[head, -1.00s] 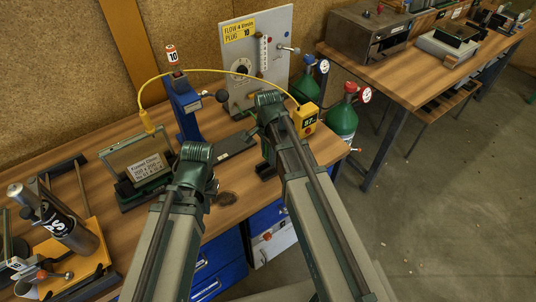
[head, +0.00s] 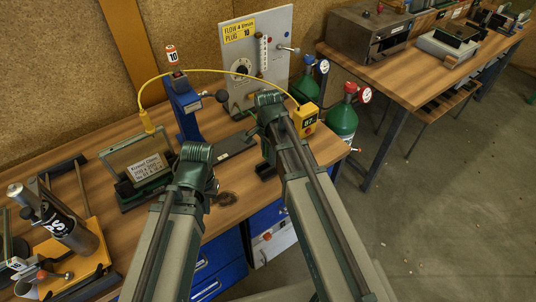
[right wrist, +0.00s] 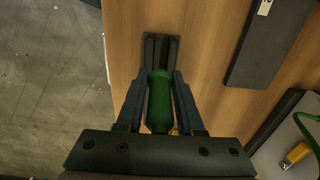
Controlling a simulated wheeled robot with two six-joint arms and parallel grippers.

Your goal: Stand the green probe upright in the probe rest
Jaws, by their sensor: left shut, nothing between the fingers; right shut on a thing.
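The green probe (right wrist: 159,100) is between the fingers of my right gripper (right wrist: 161,80) in the right wrist view, and the gripper is shut on it. The far end of the probe meets or overlaps a black grooved block (right wrist: 160,48), which looks like the probe rest. I cannot tell whether they touch. The block also shows in the head view (head: 265,171), near the table's front edge.
A yellow meter (head: 307,120) with a yellow cable is beside my right wrist. A grey flow panel (head: 262,50) and blue stand (head: 184,107) are behind. Green gas bottles (head: 342,121) stand right.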

